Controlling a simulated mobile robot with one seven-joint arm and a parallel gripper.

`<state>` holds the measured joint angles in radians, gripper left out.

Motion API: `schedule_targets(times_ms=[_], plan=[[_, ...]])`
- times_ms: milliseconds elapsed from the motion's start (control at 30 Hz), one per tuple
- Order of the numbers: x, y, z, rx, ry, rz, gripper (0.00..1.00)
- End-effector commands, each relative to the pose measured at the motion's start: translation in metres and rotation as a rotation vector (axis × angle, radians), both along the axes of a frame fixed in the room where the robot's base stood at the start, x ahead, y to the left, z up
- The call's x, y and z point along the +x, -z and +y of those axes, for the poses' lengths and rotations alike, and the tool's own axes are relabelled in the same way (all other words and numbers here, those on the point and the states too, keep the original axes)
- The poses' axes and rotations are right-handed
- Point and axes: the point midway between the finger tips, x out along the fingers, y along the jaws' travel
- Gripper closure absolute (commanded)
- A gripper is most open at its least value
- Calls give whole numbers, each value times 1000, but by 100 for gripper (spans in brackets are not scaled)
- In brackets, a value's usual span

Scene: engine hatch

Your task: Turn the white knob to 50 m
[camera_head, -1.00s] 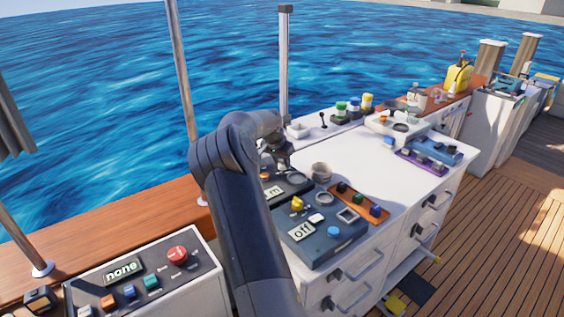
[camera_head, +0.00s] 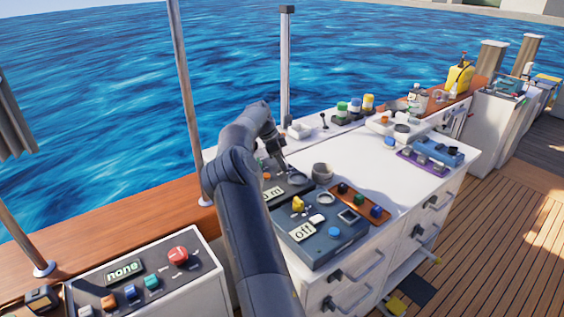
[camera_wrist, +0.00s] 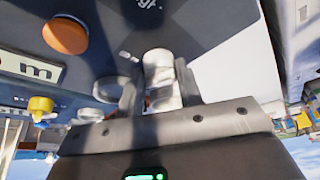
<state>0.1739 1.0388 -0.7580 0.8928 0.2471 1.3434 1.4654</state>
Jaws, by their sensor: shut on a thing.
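The white knob (camera_wrist: 158,62) stands on a dark panel in the wrist view. My gripper (camera_wrist: 160,90) is shut on it, one finger on each side. In the head view my gripper (camera_head: 283,163) is over the back of the dark panel; my arm and gripper hide the knob there. A display (camera_head: 271,191) on this panel is partly covered by my arm; a "0" and an "m" show. In the wrist view the display (camera_wrist: 30,70) is cut off, with an "m" readable.
A dark blue box (camera_head: 320,237) with a display reading "off" is in front of the panel. A console (camera_head: 140,275) reading "none" stands at lower left. The white top at right has free room.

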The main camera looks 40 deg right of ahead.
Motion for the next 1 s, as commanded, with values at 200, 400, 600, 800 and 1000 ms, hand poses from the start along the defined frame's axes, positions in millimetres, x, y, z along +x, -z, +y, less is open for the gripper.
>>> schedule_targets(times_ms=[200, 400, 600, 800, 1000], plan=[[2, 0, -2, 0, 203, -2, 90], [2, 0, -2, 0, 383, -3, 90], [3, 0, -3, 1, 497, -3, 90], [3, 0, -3, 2, 570, -4, 90], [3, 0, -3, 1, 611, -3, 90]])
